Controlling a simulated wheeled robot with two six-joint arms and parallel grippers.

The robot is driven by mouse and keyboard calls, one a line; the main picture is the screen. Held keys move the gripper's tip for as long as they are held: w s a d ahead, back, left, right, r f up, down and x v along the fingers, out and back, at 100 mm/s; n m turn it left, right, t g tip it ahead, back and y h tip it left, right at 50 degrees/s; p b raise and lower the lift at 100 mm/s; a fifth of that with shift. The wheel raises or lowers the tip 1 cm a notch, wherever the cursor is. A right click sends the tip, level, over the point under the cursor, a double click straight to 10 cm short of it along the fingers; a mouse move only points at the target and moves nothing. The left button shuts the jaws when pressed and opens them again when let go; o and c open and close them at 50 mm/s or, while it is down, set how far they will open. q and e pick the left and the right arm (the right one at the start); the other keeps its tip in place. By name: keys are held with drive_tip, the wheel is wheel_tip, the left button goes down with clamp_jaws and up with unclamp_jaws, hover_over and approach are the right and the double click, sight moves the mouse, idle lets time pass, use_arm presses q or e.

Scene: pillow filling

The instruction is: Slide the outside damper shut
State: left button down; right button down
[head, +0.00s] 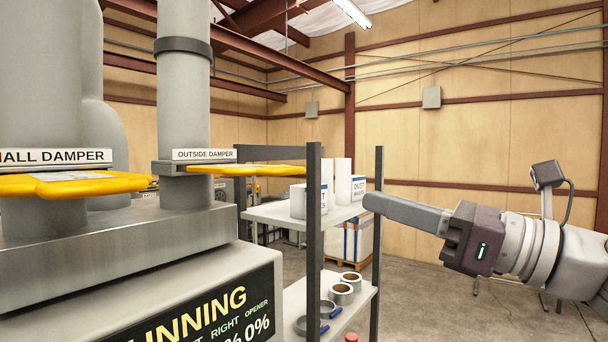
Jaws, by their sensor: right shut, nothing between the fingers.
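The outside damper (250,169) is a flat yellow plate sticking out to the right from a slot in a grey vertical pipe (184,100). A white label reading "OUTSIDE DAMPER" (204,155) sits just above it. A second yellow plate, the hall damper (70,184), is at the left under a label partly cut off by the frame. My right gripper (368,201) is shut and empty. It points left, to the right of the outside damper's end and a little lower in the picture, apart from it. My left gripper is not in view.
A grey shelf rack (314,230) with dark posts stands behind the damper, holding white containers (343,182) and tape rolls (341,293). The machine's display (215,318) reads partly "UNNING". Open concrete floor (430,300) lies at the right.

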drive_tip(key=p, duration=0.6)
approach(284, 174)
drive_tip(key=x, duration=0.6)
drive_tip(key=shift+s+r, duration=0.1)
drive_tip(key=shift+r, duration=0.1)
drive_tip(key=shift+w+a+f, duration=0.1)
drive_tip(key=shift+w+a, duration=0.2)
drive_tip(key=shift+w, duration=0.15)
drive_tip(key=shift+s, duration=0.1)
